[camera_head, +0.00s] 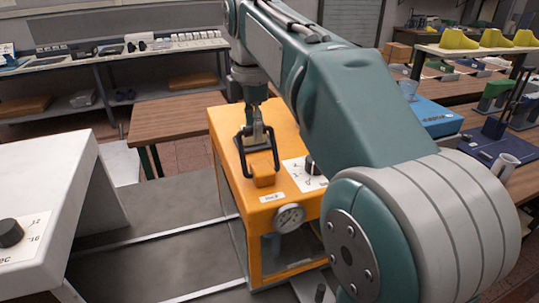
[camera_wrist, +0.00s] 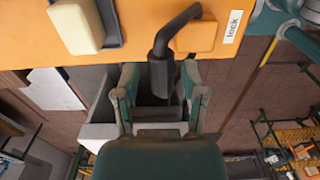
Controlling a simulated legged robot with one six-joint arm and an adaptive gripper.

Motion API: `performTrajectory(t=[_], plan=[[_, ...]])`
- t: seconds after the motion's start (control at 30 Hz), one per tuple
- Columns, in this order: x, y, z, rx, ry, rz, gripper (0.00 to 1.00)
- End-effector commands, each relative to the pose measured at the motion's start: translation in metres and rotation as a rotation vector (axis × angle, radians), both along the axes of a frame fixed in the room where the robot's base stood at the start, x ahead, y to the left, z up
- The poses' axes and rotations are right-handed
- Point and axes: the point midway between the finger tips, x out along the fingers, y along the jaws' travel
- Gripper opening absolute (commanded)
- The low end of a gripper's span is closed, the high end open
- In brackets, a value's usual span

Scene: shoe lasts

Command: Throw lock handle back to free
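The lock handle (camera_wrist: 161,78) is a black bent rod with a thick dark grip, rising from a small orange block (camera_wrist: 197,33) beside a white "lock" label (camera_wrist: 233,26) in the wrist view. My gripper (camera_wrist: 160,98) is open, with one finger on each side of the grip. Gaps show between the grip and both fingers. In the head view my gripper (camera_head: 258,158) is over the top of the orange machine (camera_head: 228,130), just behind the small orange block. The handle cannot be clearly told from the dark fingers there.
A white cabinet (camera_head: 50,180) stands at the left. A brown table (camera_head: 175,116) is behind. My arm covers much of the right side.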

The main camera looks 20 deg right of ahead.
Motion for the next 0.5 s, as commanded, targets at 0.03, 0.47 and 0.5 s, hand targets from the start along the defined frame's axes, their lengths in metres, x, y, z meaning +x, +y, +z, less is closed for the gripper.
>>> performTrajectory(t=[0.03, 0.47, 0.5], plan=[[-0.001, 0.000, 0.000, 0.000, 0.000, 0.000, 0.54], [0.000, 0.000, 0.036, 0.000, -0.001, 0.000, 0.54], [0.000, 0.000, 0.040, 0.000, -0.002, 0.000, 0.54]])
